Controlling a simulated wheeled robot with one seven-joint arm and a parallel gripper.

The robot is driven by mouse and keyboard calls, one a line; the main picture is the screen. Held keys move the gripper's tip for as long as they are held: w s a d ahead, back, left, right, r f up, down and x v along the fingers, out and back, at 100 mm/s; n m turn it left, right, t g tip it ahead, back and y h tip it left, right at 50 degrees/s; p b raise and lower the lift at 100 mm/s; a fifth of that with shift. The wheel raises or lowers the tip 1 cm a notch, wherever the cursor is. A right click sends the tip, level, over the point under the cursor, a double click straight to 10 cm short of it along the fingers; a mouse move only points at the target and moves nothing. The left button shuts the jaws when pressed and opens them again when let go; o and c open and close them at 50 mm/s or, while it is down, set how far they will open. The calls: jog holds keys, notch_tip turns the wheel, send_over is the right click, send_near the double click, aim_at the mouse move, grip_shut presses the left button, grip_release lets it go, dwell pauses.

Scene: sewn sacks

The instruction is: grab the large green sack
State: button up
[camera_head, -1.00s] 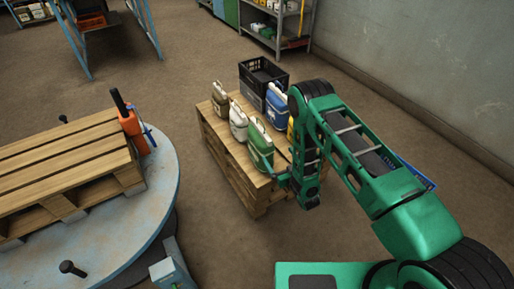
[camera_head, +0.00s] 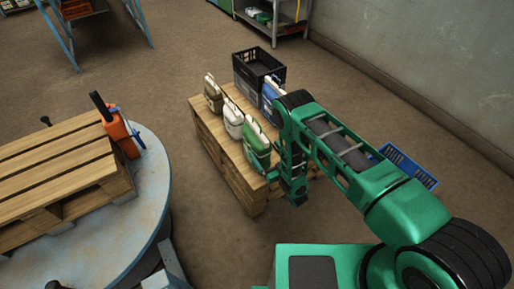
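The large green sack (camera_head: 256,143) stands upright near the front of the wooden pallet stack (camera_head: 235,180), with a pale top. My gripper (camera_head: 272,176) is low at its right side, close to the sack's lower edge. The fingers are small and partly merged with the arm's dark end, so I cannot tell whether they are open or shut, or whether they touch the sack. A white sack (camera_head: 233,118) and a brown sack (camera_head: 213,94) stand behind it to the left. A blue sack (camera_head: 270,97) stands farther back, partly hidden by my arm.
A black crate (camera_head: 258,68) stands at the back of the pallet stack. A blue crate (camera_head: 410,168) lies to the right, partly behind my arm. A round table (camera_head: 150,215) with a pallet (camera_head: 60,170) and an orange tool (camera_head: 121,132) is at left. Floor between is clear.

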jog(key=x, duration=0.5)
jog(key=shift+a, duration=0.45)
jog(key=c, duration=2)
jog(key=shift+r, duration=0.25)
jog(key=shift+c, duration=0.8)
